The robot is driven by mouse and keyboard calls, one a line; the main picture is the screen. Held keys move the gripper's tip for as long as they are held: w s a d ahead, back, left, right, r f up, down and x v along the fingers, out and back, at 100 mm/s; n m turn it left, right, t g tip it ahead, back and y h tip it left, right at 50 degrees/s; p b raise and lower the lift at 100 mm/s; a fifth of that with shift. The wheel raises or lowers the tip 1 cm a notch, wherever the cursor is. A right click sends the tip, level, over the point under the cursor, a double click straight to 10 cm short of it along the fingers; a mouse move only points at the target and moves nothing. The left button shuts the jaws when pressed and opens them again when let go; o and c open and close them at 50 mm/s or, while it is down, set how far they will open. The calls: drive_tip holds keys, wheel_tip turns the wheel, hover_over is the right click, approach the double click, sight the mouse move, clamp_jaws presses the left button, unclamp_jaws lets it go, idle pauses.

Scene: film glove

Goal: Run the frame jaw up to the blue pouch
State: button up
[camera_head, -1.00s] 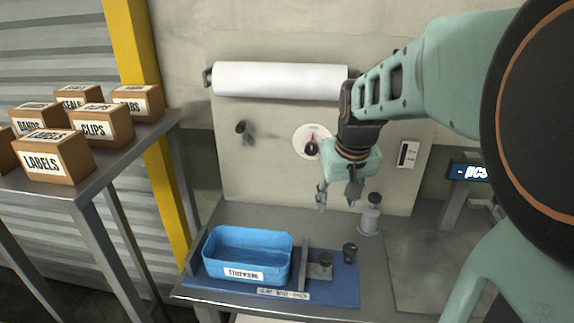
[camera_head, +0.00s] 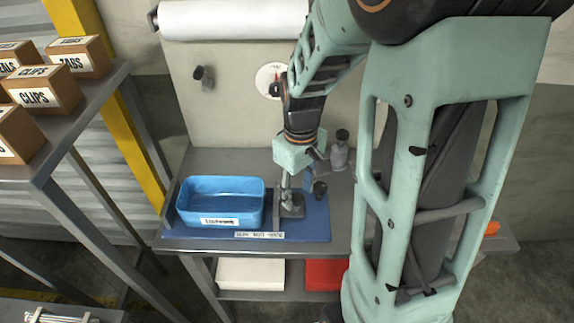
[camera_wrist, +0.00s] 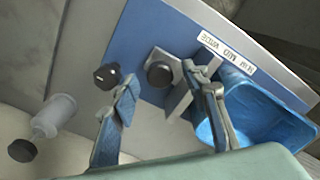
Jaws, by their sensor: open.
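The blue pouch (camera_head: 222,189), an open, box-like blue container with a white label, stands on a blue base plate at left; in the wrist view it (camera_wrist: 265,112) is at right, partly behind a finger. The frame jaw (camera_head: 276,208), a grey upright plate with a foot and black knob (camera_wrist: 160,73), stands just right of the pouch with what looks like a narrow gap. My gripper (camera_wrist: 162,82) is open and empty, pointing down over the jaw; its fingertips appear either side of the knob in the wrist view. Contact cannot be told.
A second black knob (camera_head: 320,188) is right of the jaw. A pump bottle (camera_head: 340,152) stands behind it. A paper roll (camera_head: 230,20) hangs on the back panel. Labelled boxes (camera_head: 40,90) sit on a shelf at left. White and red bins (camera_head: 250,273) are below the bench.

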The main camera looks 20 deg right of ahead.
drive_tip(key=shift+f, duration=0.65)
clamp_jaws()
drive_tip(key=shift+w+a, duration=0.1)
